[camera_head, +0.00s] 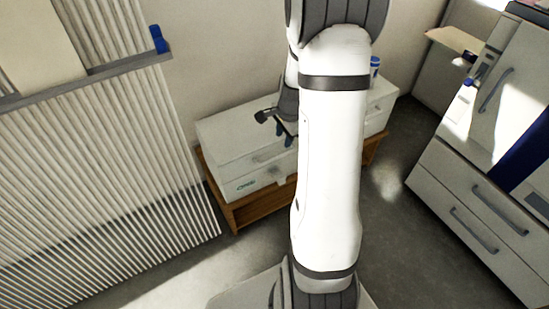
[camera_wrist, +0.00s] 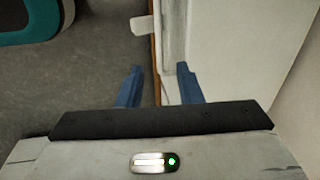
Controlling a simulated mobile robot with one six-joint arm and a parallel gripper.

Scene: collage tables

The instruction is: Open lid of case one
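A white case (camera_head: 225,163) with a small teal marking on its front sits on a low wooden table (camera_head: 262,205). A pale latch or handle tab (camera_head: 278,174) juts from its front. My gripper (camera_head: 284,138) hangs by the case's upper part, and my arm hides the case's right portion. In the wrist view, the blue fingers of my gripper (camera_wrist: 159,76) are apart with nothing held between them. The white case (camera_wrist: 235,55) fills the right side there, and the pale tab (camera_wrist: 142,32) shows beyond the fingers. The lid looks shut. I cannot tell whether a finger touches the case.
Another white boxy part (camera_head: 379,112) with a blue-capped item (camera_head: 375,65) on it shows right of my arm. A ribbed panel (camera_head: 110,160) stands at left. A white cabinet with drawers (camera_head: 480,205) stands at right. Grey floor (camera_head: 405,250) is open in front.

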